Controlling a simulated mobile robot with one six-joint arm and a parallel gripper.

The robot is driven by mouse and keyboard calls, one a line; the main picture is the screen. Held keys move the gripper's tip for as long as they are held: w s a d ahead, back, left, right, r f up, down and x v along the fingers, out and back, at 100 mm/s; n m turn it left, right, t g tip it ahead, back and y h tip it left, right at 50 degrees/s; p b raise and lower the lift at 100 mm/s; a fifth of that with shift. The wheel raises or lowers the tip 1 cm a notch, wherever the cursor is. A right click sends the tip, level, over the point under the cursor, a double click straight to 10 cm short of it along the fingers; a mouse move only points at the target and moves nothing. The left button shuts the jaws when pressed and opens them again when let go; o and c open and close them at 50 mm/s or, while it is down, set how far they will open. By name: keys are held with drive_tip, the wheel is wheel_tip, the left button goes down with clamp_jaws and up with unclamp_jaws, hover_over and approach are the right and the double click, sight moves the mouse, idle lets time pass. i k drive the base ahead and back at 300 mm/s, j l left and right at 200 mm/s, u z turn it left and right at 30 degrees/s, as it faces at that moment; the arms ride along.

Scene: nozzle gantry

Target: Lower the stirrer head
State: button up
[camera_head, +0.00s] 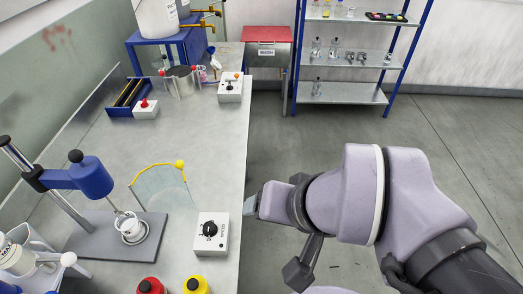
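The stirrer stands at the left of the bench. Its blue head (91,177) with a black knob on top sits on a metal post above a dark grey base plate (95,238). A thin shaft slants down from the head to a white cup-like vessel (131,229) on the plate; whether its tip is inside I cannot tell. A clear curved shield (160,188) with a yellow rim and knob stands to the right. My gripper (255,204) is right of the bench edge, near the white dial box (211,234), well apart from the stirrer. Its fingers are not clear enough to judge their opening.
Red (151,286) and yellow (196,286) capped containers stand at the front edge. White-framed gear crowds the lower left. A blue tray (127,98), a metal pot (181,81) and a switch box (230,87) are farther back. The middle bench is clear.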

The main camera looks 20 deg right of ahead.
sight(87, 174)
drive_tip(key=u, duration=1.4)
